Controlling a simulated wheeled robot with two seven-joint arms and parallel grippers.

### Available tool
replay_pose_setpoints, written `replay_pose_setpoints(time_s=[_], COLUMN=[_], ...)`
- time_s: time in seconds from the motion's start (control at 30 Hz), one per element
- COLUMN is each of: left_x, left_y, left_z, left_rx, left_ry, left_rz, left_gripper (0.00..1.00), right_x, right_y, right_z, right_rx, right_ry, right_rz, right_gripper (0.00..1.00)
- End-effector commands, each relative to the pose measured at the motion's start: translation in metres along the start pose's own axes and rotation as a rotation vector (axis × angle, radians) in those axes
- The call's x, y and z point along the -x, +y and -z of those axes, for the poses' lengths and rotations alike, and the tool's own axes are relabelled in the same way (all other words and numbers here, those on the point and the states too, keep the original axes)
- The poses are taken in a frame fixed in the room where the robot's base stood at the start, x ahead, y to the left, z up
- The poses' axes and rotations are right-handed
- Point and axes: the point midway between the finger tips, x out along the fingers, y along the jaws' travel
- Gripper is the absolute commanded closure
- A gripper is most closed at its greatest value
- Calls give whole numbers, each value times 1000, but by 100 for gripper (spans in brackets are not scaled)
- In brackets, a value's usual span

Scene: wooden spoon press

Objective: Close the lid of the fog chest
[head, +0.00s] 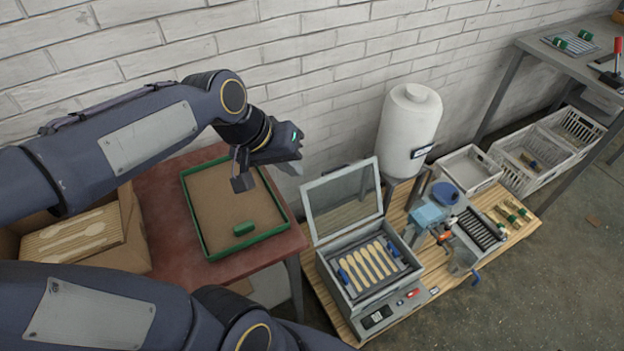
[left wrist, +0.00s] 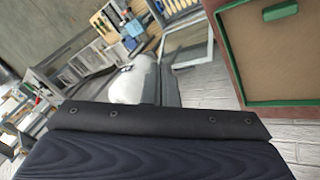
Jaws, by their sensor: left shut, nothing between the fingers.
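The fog chest (head: 388,282) is a grey box on the wooden pallet top, right of the red table. Its framed, clear lid (head: 343,203) stands open, tilted up at the back. Several wooden spoons (head: 368,264) lie side by side on a dark rack inside, with blue pieces at both sides. In the left wrist view the lid (left wrist: 190,48) shows at the top middle. My left gripper (head: 266,174) is shut and empty above the green-rimmed tray, left of the lid and apart from it. My right gripper is out of view.
A white tank (head: 408,130) stands close behind the lid's right side. The green-rimmed tray (head: 283,222) holds a green block (head: 243,228). A blue-topped device (head: 430,214) and rollers stand right of the chest. Cardboard boxes (head: 125,245) sit at left; a brick wall is behind.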

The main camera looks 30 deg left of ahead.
Motion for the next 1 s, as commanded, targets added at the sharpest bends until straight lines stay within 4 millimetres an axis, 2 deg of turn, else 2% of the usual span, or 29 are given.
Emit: replay_pose_setpoints(time_s=[0.03, 0.17, 0.27, 0.37, 0.57, 0.7, 0.9, 1.0], left_x=[-10, -28, -49, -80, -162, -228, -324, -360], left_y=[-5, -16, -28, -45, -90, -123, -168, -183], left_z=[9, 34, 58, 88, 151, 185, 217, 225], left_rx=[20, 75, 129, 194, 341, 425, 514, 539], left_ry=[-5, -13, -19, -23, -20, -7, 28, 46], left_rz=[11, 41, 72, 119, 242, 337, 467, 514], left_gripper=[100, 100, 100, 100, 100, 100, 100, 100], right_x=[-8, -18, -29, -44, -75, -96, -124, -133], right_y=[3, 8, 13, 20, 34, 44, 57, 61], right_z=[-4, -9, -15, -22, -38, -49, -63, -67], right_rx=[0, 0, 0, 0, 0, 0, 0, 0], right_ry=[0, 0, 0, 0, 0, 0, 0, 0], right_rz=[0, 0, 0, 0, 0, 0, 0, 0], right_gripper=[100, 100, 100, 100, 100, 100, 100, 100])
